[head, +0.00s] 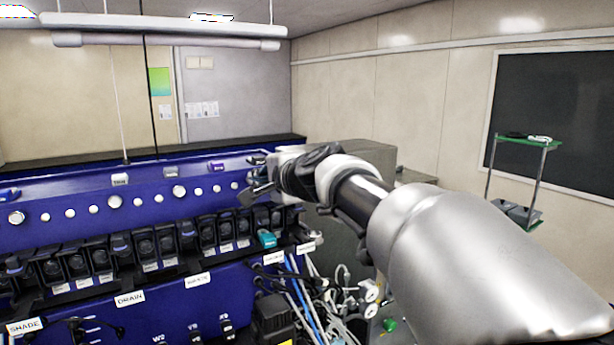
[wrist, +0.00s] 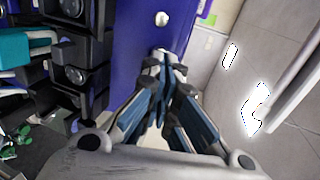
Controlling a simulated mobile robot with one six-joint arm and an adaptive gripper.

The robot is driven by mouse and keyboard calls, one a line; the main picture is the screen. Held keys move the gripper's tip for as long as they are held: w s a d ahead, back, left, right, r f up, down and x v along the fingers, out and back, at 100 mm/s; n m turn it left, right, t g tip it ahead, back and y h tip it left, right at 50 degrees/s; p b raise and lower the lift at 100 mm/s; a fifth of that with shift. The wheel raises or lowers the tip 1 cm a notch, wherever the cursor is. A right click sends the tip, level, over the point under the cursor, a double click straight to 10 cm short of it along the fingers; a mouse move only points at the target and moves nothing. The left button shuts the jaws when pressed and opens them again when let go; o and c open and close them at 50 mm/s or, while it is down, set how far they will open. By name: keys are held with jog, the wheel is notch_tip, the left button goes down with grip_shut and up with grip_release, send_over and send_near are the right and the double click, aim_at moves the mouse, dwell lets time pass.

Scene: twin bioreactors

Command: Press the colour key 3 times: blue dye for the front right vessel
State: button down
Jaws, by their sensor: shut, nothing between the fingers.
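My gripper (head: 258,190) is at the right end of the blue panel (head: 75,204), in front of its row of white round buttons. In the wrist view the fingers are shut and empty, with their tips (wrist: 163,62) over the blue panel. One white round button (wrist: 161,18) shows a little beyond the tips. Whether the tips touch the panel cannot be told. Several white buttons, such as one white button (head: 114,201), run along the panel. I cannot tell which one is the colour key. No vessel is clearly recognisable, and no blue dye shows.
Black modules with round dark faces (head: 145,245) line the panel below the buttons. A teal block (head: 267,239) sits at their right end. Blue and white cables (head: 302,285) hang lower right. A DRAIN label (head: 130,299) and a SHADE label (head: 25,326) are low on the panel.

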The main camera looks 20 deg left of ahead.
jog(key=shift+w+a+f, duration=0.1)
jog(key=shift+w+a, duration=0.15)
jog(key=shift+a, duration=0.05)
jog(key=shift+s+d, duration=0.1)
jog(key=shift+d, duration=0.05)
jog(key=shift+b+v, duration=0.5)
jog(key=shift+v, duration=0.75)
jog(key=shift+f, duration=0.1)
jog(key=shift+p+x, duration=0.3)
jog(key=shift+x, duration=0.6)
jog(key=shift+w+a, duration=0.3)
jog(key=shift+a, duration=0.05)
jog(key=shift+s+d, duration=0.1)
jog(key=shift+b+v, duration=0.4)
jog(key=shift+v, duration=0.9)
